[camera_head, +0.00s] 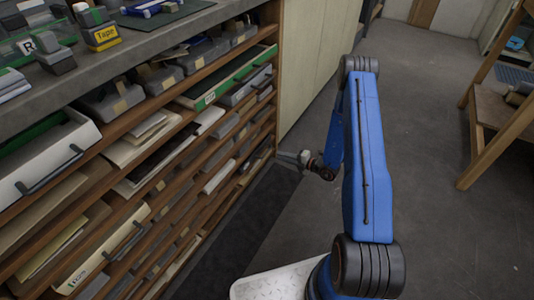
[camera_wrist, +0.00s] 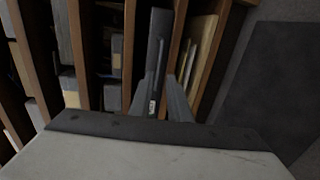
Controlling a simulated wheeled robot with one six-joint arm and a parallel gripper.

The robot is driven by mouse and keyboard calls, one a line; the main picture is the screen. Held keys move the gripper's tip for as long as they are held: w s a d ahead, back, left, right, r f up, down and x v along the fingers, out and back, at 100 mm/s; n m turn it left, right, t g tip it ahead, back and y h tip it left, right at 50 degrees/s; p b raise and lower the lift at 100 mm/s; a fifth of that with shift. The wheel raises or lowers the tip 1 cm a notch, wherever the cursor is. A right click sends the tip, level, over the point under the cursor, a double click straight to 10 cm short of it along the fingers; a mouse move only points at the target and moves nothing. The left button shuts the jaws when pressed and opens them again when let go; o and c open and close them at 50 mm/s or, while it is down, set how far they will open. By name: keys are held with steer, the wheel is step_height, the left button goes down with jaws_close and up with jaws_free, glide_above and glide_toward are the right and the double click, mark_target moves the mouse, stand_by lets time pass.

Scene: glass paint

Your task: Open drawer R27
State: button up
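A wooden cabinet (camera_head: 160,122) on the left holds drawers and boxes on its shelves, several with small tags. No tag reads clearly as R27. My gripper (camera_head: 290,158) is beside the cabinet's right end, low down, pointing at its front. In the wrist view, the fingers (camera_wrist: 163,92) are parted, so my gripper looks open. A narrow grey drawer front (camera_wrist: 157,45) with a dark handle lies straight ahead of the fingers. A small pale tag (camera_wrist: 152,107) with unreadable writing shows between them. I cannot tell whether the fingers touch the handle.
A white drawer (camera_head: 45,160) at left and a green-edged drawer (camera_head: 235,75) stick out from the cabinet. The grey countertop (camera_head: 125,55) holds boxes and tape. Bare floor (camera_head: 430,110) lies right of my arm, with a wooden table (camera_head: 497,135) beyond.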

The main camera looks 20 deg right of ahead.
mark_target(267, 152)
steer(key=x, duration=1)
steer(key=shift+s, duration=0.1)
jaws_close()
